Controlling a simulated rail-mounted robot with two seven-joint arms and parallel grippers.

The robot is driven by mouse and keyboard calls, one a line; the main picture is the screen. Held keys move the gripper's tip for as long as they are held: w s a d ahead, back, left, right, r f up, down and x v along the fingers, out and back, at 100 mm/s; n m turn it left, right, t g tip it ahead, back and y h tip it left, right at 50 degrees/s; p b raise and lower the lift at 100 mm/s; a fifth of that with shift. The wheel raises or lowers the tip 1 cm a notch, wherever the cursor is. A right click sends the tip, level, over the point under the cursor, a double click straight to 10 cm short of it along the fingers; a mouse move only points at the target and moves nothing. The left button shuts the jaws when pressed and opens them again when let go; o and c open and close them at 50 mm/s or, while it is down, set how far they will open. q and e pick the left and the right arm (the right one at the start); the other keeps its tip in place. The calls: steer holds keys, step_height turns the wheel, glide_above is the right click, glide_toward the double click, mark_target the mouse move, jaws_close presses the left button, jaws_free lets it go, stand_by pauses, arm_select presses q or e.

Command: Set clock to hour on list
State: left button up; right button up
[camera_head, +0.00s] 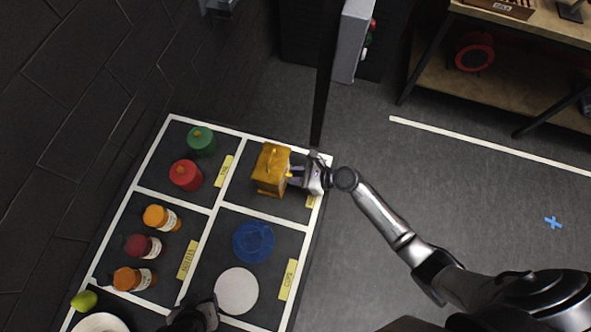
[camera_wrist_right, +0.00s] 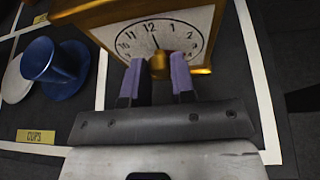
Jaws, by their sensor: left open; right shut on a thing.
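A golden box-shaped clock (camera_head: 271,168) stands in the upper right compartment of the marked mat. In the right wrist view its white face (camera_wrist_right: 140,36) shows black numerals, with a thin dark hand pointing up near 12. The lower face is hidden. My right gripper (camera_head: 297,173) is at the clock's right side. In the right wrist view its purple-padded fingers are shut on a gold knob (camera_wrist_right: 160,66) in front of the face. My left gripper (camera_head: 205,308) is open, partly seen at the bottom edge, apart from the clock. I see no readable list.
Green (camera_head: 201,141) and red (camera_head: 186,175) containers stand left of the clock, with several bottles (camera_head: 161,217) below them. A blue cup and saucer (camera_head: 253,241) and white plate (camera_head: 236,291) lie nearer. A dark post (camera_head: 325,80) rises behind.

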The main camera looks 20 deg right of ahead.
jaws_close()
steer(key=shift+r+n+p, duration=0.1)
steer(key=shift+n+p, duration=0.3)
steer(key=shift+s+n+t+h+p, duration=0.1)
steer(key=shift+n+t+h+p, duration=0.2)
steer(key=shift+n+t+h, duration=0.2)
steer(key=shift+s+a+f+n+t+h, duration=0.15)
steer(key=shift+n+t, duration=0.1)
steer(key=shift+n, duration=0.2)
steer(key=shift+w+f+n+t+h, duration=0.15)
steer(key=shift+n+t, duration=0.1)
steer(key=shift+n, duration=0.2)
steer(key=shift+s+n+t+h+b, duration=0.15)
steer(key=shift+n+t+h+b, duration=0.15)
steer(key=shift+n+t+b, duration=0.7)
steer(key=shift+n+b, duration=0.15)
steer(key=shift+n, duration=0.45)
steer(key=shift+a+n+t+h+b, duration=0.1)
steer(key=shift+n+t+h+b, duration=0.2)
steer(key=shift+n+b, duration=0.25)
